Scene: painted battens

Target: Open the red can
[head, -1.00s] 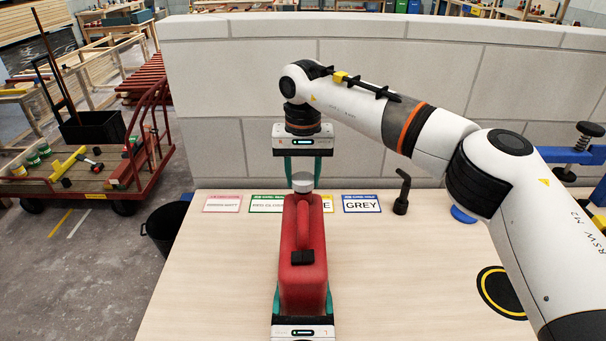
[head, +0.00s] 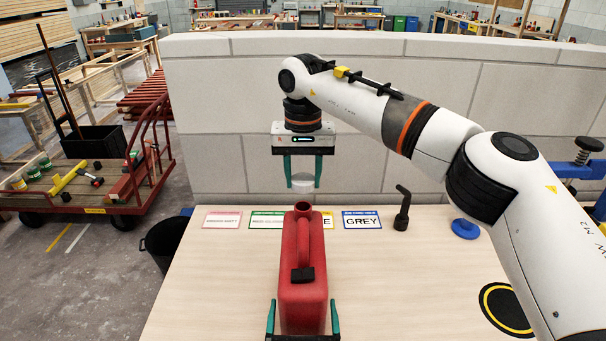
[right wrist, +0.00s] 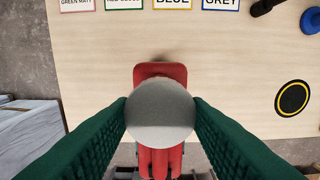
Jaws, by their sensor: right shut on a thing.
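The red can (head: 303,262) stands upright on the table, its open neck (head: 303,207) facing up. My right gripper (head: 302,180) is shut on a pale grey round cap (head: 302,185) and holds it above the neck, apart from it. In the right wrist view the cap (right wrist: 160,112) sits between the green fingers and hides the neck; parts of the can (right wrist: 160,71) show behind it. My left gripper (head: 303,318) is low at the front of the can. Its fingers stand open on either side, with slim gaps to the can.
Colour cards, such as the GREY card (head: 362,219), lie along the table's back edge. A black nozzle (head: 402,208), a blue disc (head: 465,229) and a black-yellow ring (head: 507,308) are to the right. A block wall (head: 230,110) stands behind. A black bin (head: 166,243) is left of the table.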

